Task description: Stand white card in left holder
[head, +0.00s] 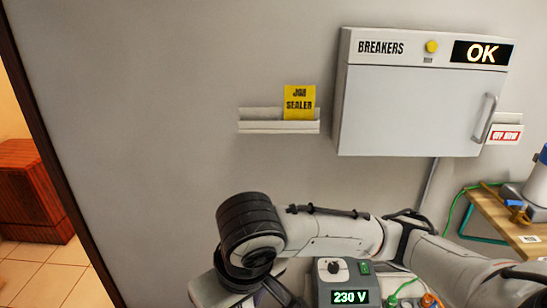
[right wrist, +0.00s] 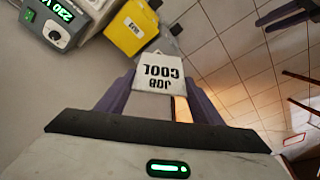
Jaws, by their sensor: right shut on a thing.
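A white card (right wrist: 160,76) with black print "JOB COOL" sits between the purple fingers of my right gripper (right wrist: 160,88), shut on it. The print is upside down in the right wrist view. The left holder (head: 270,127) is a pale wall ledge left of the breaker box. A yellow card (head: 299,103) reading roughly "JOB SEALED" stands upright at its right end; the left part looks empty. In the head view my right arm reaches in from the right, below the holder. Its fingers and the white card are hidden or cut off there. My left gripper is not in view.
The breaker box (head: 420,105) juts from the wall, its display reading OK. A second holder (head: 507,118) with a red-and-white card is beyond it. A grey 230 V unit (head: 348,285) stands below. A yellow container (right wrist: 130,28) shows in the wrist view. Wall space below the left holder is clear.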

